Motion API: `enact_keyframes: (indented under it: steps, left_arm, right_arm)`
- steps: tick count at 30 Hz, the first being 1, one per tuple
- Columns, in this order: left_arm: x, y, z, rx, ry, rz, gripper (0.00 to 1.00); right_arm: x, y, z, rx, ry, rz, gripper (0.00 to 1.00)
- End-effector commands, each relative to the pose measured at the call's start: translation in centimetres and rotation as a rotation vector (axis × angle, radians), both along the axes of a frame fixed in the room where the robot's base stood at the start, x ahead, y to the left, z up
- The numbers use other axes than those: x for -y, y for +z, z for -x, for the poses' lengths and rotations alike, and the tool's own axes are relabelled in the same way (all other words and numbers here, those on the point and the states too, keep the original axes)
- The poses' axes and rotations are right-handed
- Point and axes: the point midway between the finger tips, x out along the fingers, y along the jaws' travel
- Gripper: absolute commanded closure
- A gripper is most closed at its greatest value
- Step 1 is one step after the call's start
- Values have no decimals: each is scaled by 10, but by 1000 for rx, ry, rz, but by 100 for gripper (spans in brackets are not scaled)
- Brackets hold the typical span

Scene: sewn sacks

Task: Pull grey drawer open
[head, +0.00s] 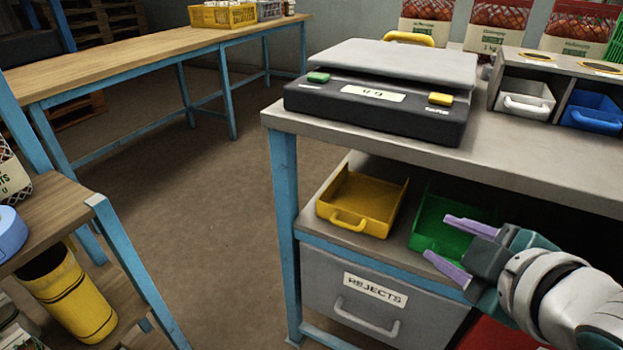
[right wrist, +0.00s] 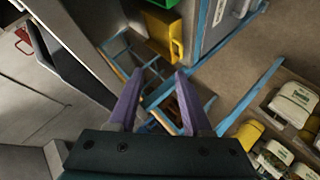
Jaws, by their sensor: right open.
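The grey drawer (head: 425,312) is under the lower shelf of the bench in the head view, with a white REJECTS label (head: 372,290) and a pale bar handle (head: 366,318). Its front looks flush with the frame, so it appears closed. My right gripper (head: 437,236) is open and empty, with purple fingers pointing left. In the head view it appears above and to the right of the handle, over the green bin, and apart from the handle. In the right wrist view, nothing is between its fingers (right wrist: 168,72). My left gripper is not in view.
A yellow bin (head: 384,188) and a green bin (head: 429,236) stand on the shelf above the drawer. A dark scale (head: 375,118) sits on the bench top. Blue posts (head: 285,215) edge the bench. Open floor (head: 190,200) lies to the left.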

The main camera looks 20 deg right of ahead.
Motion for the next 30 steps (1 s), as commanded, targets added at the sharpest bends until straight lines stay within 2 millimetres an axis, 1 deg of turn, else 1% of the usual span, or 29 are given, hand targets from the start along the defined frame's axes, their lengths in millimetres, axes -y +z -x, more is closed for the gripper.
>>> enact_keyframes:
  steps: [1, 2, 3, 5, 6, 8, 9, 11, 12, 14, 15, 17, 18, 21, 24, 27, 30]
  left_arm:
    - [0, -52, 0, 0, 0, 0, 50]
    - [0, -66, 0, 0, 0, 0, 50]
    - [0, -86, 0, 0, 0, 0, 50]
    - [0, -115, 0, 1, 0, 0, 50]
    - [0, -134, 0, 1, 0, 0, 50]
    - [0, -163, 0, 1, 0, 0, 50]
    - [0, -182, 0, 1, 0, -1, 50]
    - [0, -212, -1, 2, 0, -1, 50]
    - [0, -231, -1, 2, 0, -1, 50]
    - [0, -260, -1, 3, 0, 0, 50]
    - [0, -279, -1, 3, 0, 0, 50]
    - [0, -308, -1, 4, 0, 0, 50]
    - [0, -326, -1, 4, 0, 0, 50]
    - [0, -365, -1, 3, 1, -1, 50]
    - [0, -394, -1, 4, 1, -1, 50]
    - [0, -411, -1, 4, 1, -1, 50]
    - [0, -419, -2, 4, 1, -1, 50]
  right_arm:
    - [3, -52, -3, 16, 14, 28, 51]
    - [4, -66, -5, 28, 26, 46, 51]
    - [5, -85, -7, 44, 41, 69, 51]
    - [7, -114, -11, 66, 64, 106, 51]
    - [8, -133, -13, 82, 79, 130, 51]
    - [9, -161, -15, 104, 102, 165, 51]
    - [10, -180, -17, 118, 118, 189, 51]
    - [10, -209, -19, 141, 141, 225, 51]
    - [10, -228, -21, 155, 156, 248, 51]
    - [10, -256, -22, 177, 181, 284, 51]
    - [10, -275, -23, 191, 196, 307, 51]
    - [9, -303, -25, 213, 220, 341, 51]
    - [9, -321, -25, 226, 235, 363, 51]
    - [7, -359, -27, 260, 270, 412, 51]
    - [5, -387, -27, 286, 299, 451, 51]
    - [3, -404, -27, 305, 318, 478, 51]
    - [2, -411, -27, 317, 330, 495, 51]
